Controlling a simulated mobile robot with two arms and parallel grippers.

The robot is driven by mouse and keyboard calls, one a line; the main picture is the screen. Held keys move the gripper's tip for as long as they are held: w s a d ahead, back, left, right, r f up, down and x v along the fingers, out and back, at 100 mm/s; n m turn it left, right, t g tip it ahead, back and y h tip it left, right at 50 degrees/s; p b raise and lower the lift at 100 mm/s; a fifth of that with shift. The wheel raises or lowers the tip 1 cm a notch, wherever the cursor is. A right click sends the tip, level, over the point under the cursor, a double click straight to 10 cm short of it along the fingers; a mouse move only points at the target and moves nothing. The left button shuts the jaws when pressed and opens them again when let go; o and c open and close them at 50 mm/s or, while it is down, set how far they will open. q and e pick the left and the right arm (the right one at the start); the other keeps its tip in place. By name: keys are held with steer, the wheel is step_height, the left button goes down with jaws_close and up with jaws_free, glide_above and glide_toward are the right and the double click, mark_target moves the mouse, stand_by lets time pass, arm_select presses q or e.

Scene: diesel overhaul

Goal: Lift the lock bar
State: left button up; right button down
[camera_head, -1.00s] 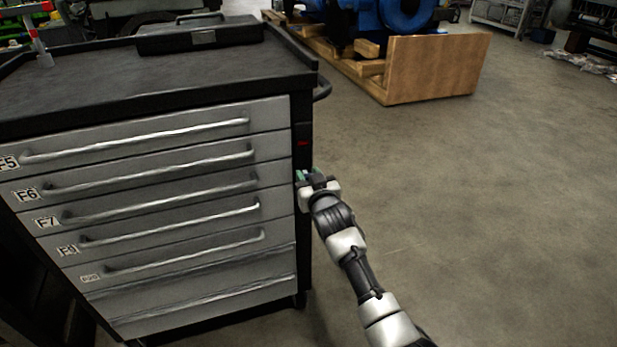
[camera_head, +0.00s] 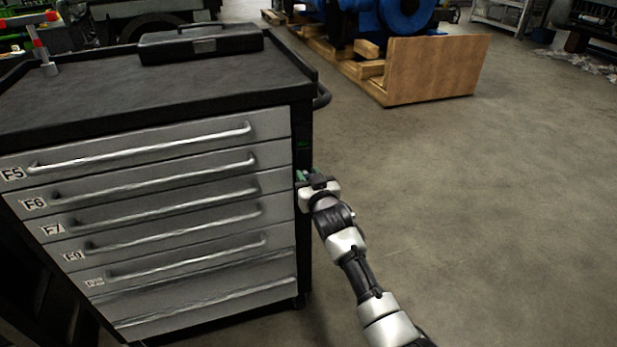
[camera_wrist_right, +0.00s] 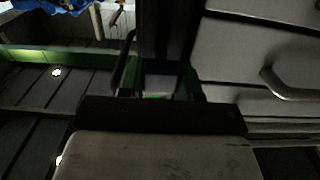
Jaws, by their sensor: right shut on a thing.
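The lock bar (camera_head: 304,227) is the dark upright strip along the right front edge of the grey drawer cabinet (camera_head: 200,292). A small green mark (camera_head: 303,144) shows on it near the top. My right gripper (camera_head: 307,178) is at the strip, below the green mark, shut on it. In the right wrist view the dark bar (camera_wrist_right: 163,30) runs up from between the two fingers (camera_wrist_right: 158,85). The exact contact is dark and partly hidden by the gripper. The drawers look closed. My left gripper is not in view.
A black toolbox (camera_head: 201,44) and a red-and-white object (camera_head: 43,56) stand on the cabinet's dark top (camera_head: 150,82). A side handle (camera_head: 322,97) sticks out at right. A wooden pallet (camera_head: 435,70) with a blue machine stands behind. The floor (camera_head: 480,210) at right is clear.

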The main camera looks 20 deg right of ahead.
steer(key=shift+r, duration=0.4)
steer(key=c, duration=0.8)
jaws_free()
steer(key=shift+o, duration=0.2)
steer(key=shift+f, duration=0.1)
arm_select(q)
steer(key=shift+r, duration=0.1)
arm_select(e)
steer(key=shift+s, duration=0.1)
steer(key=shift+s, duration=0.3)
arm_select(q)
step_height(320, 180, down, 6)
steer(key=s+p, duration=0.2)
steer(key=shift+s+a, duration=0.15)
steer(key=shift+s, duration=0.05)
arm_select(e)
steer(key=s, duration=1)
steer(key=shift+d, duration=0.2)
steer(key=shift+f, duration=0.1)
